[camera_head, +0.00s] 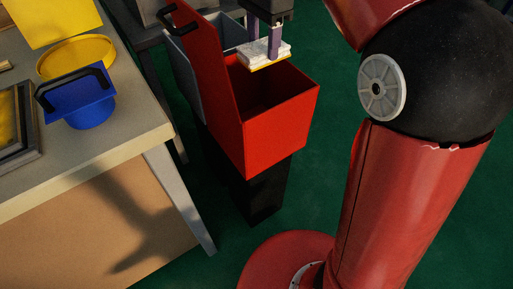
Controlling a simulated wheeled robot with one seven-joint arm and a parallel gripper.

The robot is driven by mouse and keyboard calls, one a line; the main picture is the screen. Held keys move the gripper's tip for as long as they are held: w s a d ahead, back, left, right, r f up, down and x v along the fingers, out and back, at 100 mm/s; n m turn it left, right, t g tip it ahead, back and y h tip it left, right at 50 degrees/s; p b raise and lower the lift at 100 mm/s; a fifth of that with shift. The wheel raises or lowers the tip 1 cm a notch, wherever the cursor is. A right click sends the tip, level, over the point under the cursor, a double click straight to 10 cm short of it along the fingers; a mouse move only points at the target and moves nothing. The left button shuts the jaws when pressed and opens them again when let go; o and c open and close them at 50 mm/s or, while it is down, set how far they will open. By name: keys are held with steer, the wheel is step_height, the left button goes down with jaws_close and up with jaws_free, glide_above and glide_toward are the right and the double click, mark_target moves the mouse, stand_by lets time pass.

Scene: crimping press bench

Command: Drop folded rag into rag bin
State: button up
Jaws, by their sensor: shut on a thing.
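The folded rag (262,55) is a small white pad with a yellowish lower edge. My gripper (268,44) points down at the top of the view and is shut on the rag. The rag is held above the far part of the red rag bin (262,133). The bin has an open top and a dark inside, and its red lid (203,65) stands raised on the left with a black handle. The bin sits on a black base. The bottom of the bin inside is too dark to see.
A table (110,140) on the left holds a blue container (90,112) with a black handle, a yellow round tray (78,57) and a dark frame (22,125). A grey bin (183,75) stands behind the red lid. Green floor is free right of the bin.

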steer(key=o, duration=1)
steer(key=shift+o, duration=0.2)
steer(key=shift+r, duration=0.1)
step_height(320, 180, up, 8)
steer(key=shift+f+p, duration=0.2)
steer(key=shift+p, duration=0.9)
